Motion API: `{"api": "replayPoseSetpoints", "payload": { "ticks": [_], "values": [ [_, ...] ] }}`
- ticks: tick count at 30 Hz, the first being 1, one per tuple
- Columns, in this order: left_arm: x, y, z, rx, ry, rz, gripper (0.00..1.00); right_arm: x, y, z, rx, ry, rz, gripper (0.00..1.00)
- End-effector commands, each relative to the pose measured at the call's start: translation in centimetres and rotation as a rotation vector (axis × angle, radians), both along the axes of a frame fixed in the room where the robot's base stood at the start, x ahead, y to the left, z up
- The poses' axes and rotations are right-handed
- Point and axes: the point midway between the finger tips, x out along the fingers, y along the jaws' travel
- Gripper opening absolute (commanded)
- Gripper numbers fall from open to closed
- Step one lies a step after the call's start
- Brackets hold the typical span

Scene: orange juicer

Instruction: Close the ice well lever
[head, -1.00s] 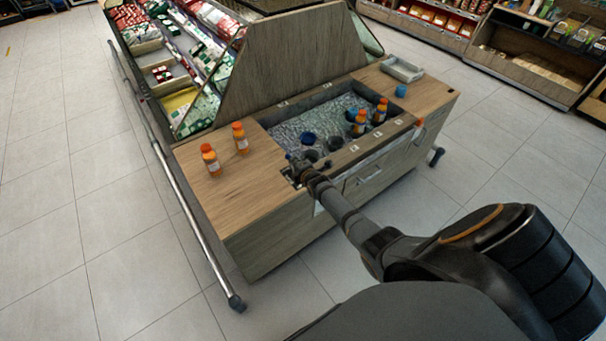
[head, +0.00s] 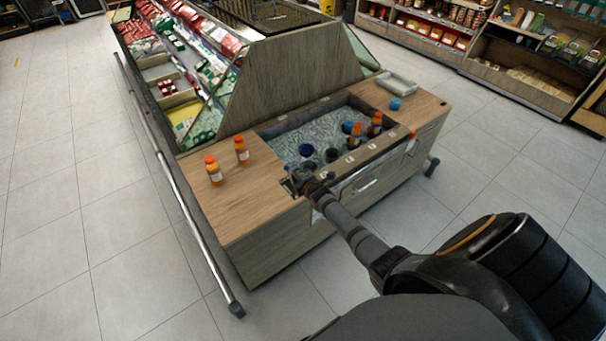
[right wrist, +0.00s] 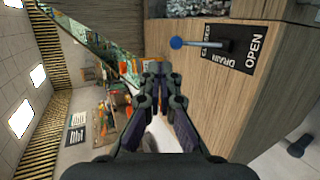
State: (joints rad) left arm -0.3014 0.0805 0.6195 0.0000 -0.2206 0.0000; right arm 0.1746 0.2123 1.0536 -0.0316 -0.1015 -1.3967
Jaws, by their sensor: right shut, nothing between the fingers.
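The ice well lever (right wrist: 177,42) shows in the right wrist view as a thin rod with a blue round knob. The knob shows left of the word CLOSED; OPEN is at the plate's right end. My right gripper (right wrist: 161,72) is shut and empty, below and left of the knob in the picture, apart from it.
The ice well (head: 330,128) holds several bottles and dark cups. Two orange bottles (head: 214,172) (head: 241,150) stand on the counter's left part. A metal rail (head: 185,200) runs along the left; open floor lies in front.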

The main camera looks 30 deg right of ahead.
Motion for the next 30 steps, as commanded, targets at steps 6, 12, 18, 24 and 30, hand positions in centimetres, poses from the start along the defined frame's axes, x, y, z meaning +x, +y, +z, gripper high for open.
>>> {"api": "replayPoseSetpoints", "payload": {
  "ticks": [6,12,18,24,30],
  "values": [
    [-1.4,0.1,0.6,0.002,0.019,0.001,0.40,-3.4,0.6,2.8,-0.002,0.000,0.001,0.00],
    [0.7,0.0,0.6,0.001,-0.009,-0.001,0.40,-5.4,1.0,4.5,-0.002,-0.001,0.001,0.00],
    [1.6,0.0,0.7,0.000,-0.023,-0.001,0.40,-6.0,1.1,5.1,0.000,0.000,0.000,0.00],
    [-0.3,0.0,0.5,0.000,0.004,0.000,0.40,-6.0,1.1,5.1,0.001,0.000,0.000,0.00],
    [-0.3,-0.1,0.5,-0.001,0.004,0.000,0.40,-6.0,1.1,5.1,0.000,0.000,0.000,0.00]
  ]
}}
